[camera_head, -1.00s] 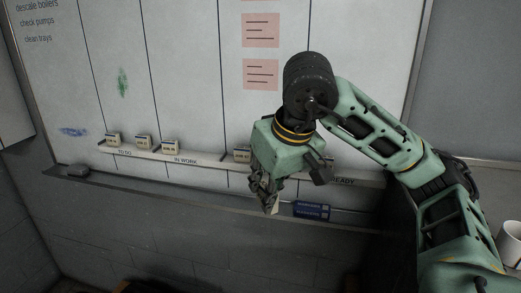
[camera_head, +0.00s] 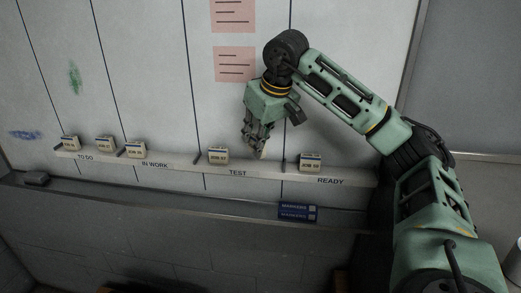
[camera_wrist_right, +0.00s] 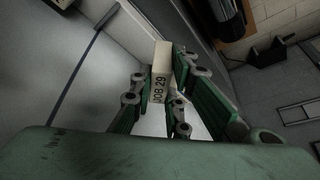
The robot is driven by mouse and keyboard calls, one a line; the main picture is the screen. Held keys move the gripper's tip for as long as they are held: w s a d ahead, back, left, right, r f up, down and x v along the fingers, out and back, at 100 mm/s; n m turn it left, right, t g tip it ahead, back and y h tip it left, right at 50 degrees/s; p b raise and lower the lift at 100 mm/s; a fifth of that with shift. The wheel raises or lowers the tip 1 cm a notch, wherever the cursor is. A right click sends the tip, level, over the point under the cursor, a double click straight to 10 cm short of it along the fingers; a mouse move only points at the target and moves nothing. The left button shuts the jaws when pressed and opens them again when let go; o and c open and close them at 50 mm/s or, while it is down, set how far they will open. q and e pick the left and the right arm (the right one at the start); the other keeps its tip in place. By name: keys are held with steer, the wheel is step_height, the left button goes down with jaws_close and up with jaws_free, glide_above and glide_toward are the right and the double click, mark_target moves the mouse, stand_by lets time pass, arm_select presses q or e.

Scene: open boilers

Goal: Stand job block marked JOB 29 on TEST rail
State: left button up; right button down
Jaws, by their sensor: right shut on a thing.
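My right gripper (camera_head: 257,146) is shut on the block marked JOB 29 (camera_wrist_right: 160,75). In the right wrist view its JOB 29 label is readable between the fingers. In the head view only a pale bit of that block (camera_head: 263,153) shows at the fingertips. It is at the right part of the TEST rail (camera_head: 262,172), to the right of a block standing there (camera_head: 218,155). I cannot tell whether the held block touches the rail. My left gripper is not in view.
Blocks stand on the TO DO (camera_head: 70,142), IN WORK (camera_head: 135,149) and READY (camera_head: 310,162) rails. A dark divider (camera_head: 283,165) separates TEST from READY. A blue markers box (camera_head: 298,212) sits below the rail; a dark eraser-like item (camera_head: 36,178) lies at far left.

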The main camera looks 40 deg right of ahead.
steer(key=w+d+f, duration=0.2)
steer(key=d, duration=0.1)
steer(key=shift+w+d+p, duration=0.2)
steer(key=shift+w+p, duration=0.15)
steer(key=shift+f, duration=0.8)
step_height(320, 180, down, 3)
steer(key=b, duration=0.3)
steer(key=shift+r, duration=0.1)
steer(key=shift+f+b, duration=0.3)
steer(key=shift+w+d+r, duration=0.1)
steer(key=shift+w+d, duration=0.05)
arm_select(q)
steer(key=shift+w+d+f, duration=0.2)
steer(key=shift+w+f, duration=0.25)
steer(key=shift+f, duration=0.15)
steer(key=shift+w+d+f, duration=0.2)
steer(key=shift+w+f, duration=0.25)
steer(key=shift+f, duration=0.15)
arm_select(e)
steer(key=c, duration=2)
jaws_free()
